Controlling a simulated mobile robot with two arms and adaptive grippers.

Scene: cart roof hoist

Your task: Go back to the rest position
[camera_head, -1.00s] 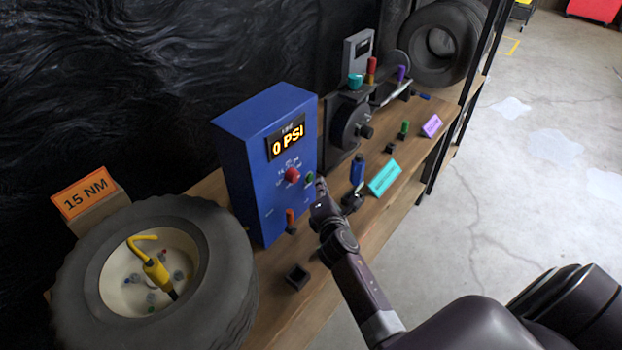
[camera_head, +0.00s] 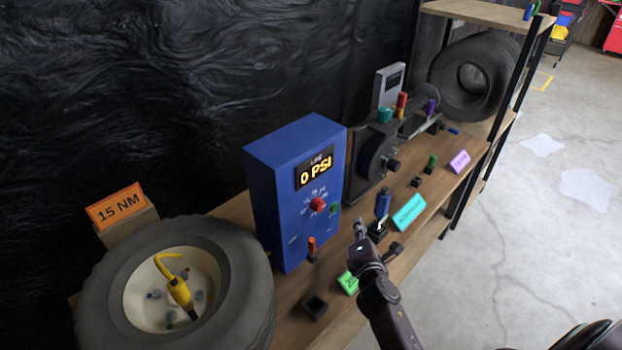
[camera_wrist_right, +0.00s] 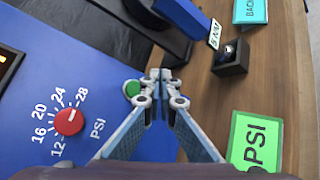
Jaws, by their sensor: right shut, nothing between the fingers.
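My right gripper (camera_head: 362,236) is shut and empty in the head view. It hangs over the wooden bench in front of the blue gauge box (camera_head: 265,195), which reads 0 PSI. In the right wrist view the closed fingertips (camera_wrist_right: 158,76) appear beside the green button (camera_wrist_right: 131,89), with a red dial (camera_wrist_right: 68,121) to the left. In the head view the green button (camera_head: 334,209) and red dial (camera_head: 317,204) are clear of the fingers, with a visible gap. My left gripper is not in view.
A tire (camera_head: 245,285) with a yellow tool (camera_head: 178,290) lies at left. A green PSI sign (camera_wrist_right: 257,143), an empty black holder (camera_head: 315,306), a blue bottle-like item (camera_head: 382,204) and a teal sign (camera_head: 409,212) stand close to the gripper. Open floor (camera_head: 500,260) lies right.

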